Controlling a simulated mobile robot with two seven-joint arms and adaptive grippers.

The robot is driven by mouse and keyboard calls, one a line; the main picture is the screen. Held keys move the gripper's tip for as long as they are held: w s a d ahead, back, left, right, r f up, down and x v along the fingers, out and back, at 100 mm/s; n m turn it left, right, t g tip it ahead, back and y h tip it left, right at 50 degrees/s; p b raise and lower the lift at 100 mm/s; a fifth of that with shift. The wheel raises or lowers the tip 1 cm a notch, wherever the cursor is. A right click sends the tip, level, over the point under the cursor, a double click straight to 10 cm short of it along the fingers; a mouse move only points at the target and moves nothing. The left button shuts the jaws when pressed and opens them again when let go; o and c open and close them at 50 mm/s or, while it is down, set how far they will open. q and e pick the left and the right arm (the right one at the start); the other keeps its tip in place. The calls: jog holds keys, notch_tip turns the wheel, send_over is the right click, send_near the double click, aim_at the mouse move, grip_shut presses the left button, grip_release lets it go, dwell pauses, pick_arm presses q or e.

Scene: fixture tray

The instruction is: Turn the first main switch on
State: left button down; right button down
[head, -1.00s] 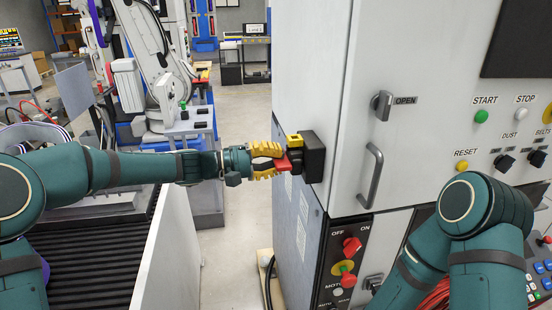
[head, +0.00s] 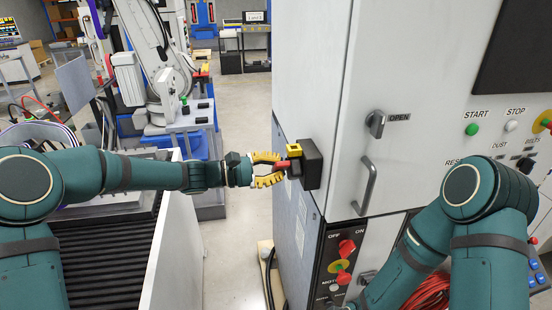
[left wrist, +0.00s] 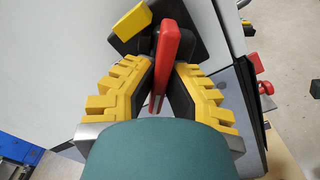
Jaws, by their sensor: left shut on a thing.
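The main switch is a black box (head: 312,163) on the side of the grey cabinet, with a yellow block (head: 293,150) and a red handle (head: 281,165). My left gripper (head: 272,169), with yellow fingers, is shut on the red handle. In the left wrist view the red handle (left wrist: 166,50) stands between the dark finger pads of my left gripper (left wrist: 165,65). The yellow block (left wrist: 133,22) and black box (left wrist: 195,38) show behind it. My right arm is in the head view, but its gripper is out of sight.
The cabinet front (head: 410,70) has an OPEN knob (head: 376,123) and a long handle (head: 368,185). A lower black panel (head: 337,262) carries red knobs. A roller conveyor (head: 105,250) lies left under my left arm. Open floor shows between conveyor and cabinet.

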pick_arm(q)
jog(key=n+p, duration=0.4)
jog(key=shift+d+r+n, duration=0.1)
jog(key=shift+r+n, duration=0.1)
jog(key=shift+n, duration=0.1)
jog(key=shift+s+f+n+p, duration=0.1)
jog(key=shift+n+p, duration=0.6)
jog(key=shift+n, duration=0.4)
jog(key=shift+f+n, duration=0.1)
jog(key=shift+n, duration=0.7)
jog(key=shift+p, duration=0.3)
jog(key=c, duration=1)
grip_release()
jog(key=s+a, duration=0.2)
jog(key=a, duration=0.9)
jog(key=shift+s+a, duration=0.2)
jog(key=shift+a, duration=0.15)
